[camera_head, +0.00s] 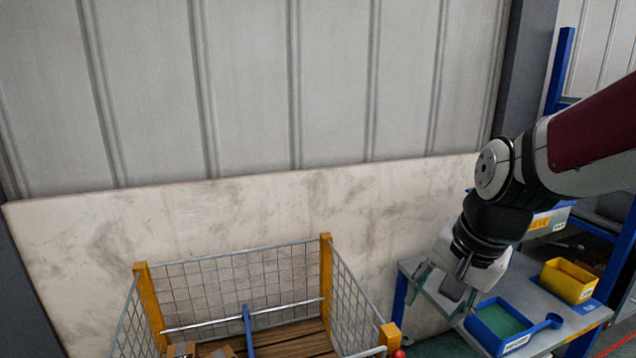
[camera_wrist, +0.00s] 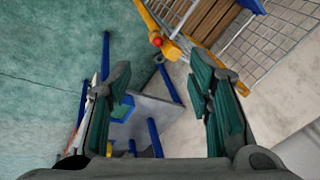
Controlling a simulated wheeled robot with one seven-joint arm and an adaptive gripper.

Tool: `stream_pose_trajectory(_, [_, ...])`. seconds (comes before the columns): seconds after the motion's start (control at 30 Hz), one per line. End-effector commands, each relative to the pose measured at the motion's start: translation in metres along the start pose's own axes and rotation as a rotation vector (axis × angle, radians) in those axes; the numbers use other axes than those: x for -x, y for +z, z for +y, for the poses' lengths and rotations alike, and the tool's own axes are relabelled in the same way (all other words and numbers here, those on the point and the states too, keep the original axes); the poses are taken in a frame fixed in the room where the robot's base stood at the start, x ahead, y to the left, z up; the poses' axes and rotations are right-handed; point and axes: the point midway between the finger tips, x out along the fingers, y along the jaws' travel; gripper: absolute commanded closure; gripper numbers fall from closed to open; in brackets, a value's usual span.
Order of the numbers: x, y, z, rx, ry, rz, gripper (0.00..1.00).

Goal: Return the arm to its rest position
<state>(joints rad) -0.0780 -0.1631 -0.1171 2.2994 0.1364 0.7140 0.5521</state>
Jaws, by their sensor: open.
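My gripper (camera_head: 446,292) hangs from my arm at the right of the head view, above the left part of a grey workbench (camera_head: 545,303). In the wrist view my gripper (camera_wrist: 168,105) shows two green-padded fingers spread wide apart. Nothing is between the fingers. The bench (camera_wrist: 152,112) shows below and beyond them. My arm comes in from the right edge of the head view and bends downward at the elbow.
A wire-mesh crate (camera_head: 140,310) with orange posts and wooden slats stands left of the bench. It holds a blue bar (camera_head: 248,330) and brown boxes (camera_head: 182,349). A blue bin (camera_head: 490,343) with a green inside and a yellow bin (camera_head: 570,280) are on the bench. A pale wall stands behind.

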Motion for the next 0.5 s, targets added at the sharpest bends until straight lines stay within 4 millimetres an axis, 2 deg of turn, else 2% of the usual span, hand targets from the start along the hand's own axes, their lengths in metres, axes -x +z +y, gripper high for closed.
stream_pose_trajectory(0.03, [0.017,0.009,0.006,0.068,-0.013,0.02,0.53])
stream_pose_trajectory(0.2, [0.057,0.04,0.028,0.307,-0.019,0.077,0.53])
stream_pose_trajectory(0.3, [0.074,0.058,0.043,0.439,-0.01,0.114,0.53])
stream_pose_trajectory(0.5, [0.093,0.084,0.067,0.634,0.023,0.171,0.53])
